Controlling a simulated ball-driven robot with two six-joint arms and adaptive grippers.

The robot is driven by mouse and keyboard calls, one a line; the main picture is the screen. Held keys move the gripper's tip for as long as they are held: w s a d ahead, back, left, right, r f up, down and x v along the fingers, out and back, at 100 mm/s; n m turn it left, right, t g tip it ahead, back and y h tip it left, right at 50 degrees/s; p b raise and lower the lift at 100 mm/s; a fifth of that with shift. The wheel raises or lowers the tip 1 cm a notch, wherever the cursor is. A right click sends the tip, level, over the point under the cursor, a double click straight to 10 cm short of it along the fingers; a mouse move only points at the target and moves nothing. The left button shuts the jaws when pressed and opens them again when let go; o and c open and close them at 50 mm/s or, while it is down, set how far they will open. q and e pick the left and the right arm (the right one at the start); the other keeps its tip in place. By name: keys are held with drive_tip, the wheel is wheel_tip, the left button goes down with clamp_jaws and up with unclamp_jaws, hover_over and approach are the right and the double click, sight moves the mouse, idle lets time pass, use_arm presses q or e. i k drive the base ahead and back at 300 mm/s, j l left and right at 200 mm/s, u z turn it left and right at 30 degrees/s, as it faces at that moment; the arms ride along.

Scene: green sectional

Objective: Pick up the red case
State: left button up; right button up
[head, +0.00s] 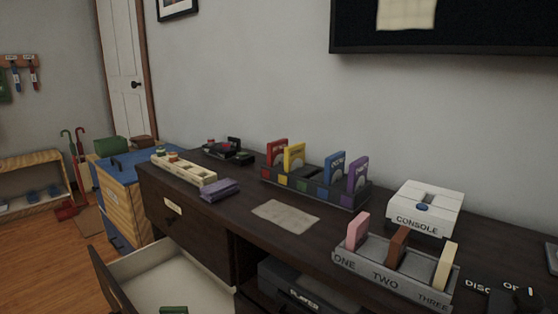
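The red case (277,152) stands upright at the left end of a dark rack (318,191) on the dark brown cabinet (240,218). A yellow case (294,157) stands right beside it in the same rack. A blue case (334,167) and a purple case (357,173) stand farther right, past a gap. Only the upper part of the red case shows; its lower part sits in the rack. Neither of my grippers is in view.
A numbered grey holder (395,270) with pink, brown and cream pieces stands front right, before a white console (424,208). A beige sheet (286,215) lies before the rack. Purple items (220,189) lie left. A drawer (160,272) stands open at lower left.

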sight(274, 149)
drive_tip(key=i+j, duration=0.65)
drive_tip(key=j, duration=0.25)
drive_tip(key=l+z, duration=0.05)
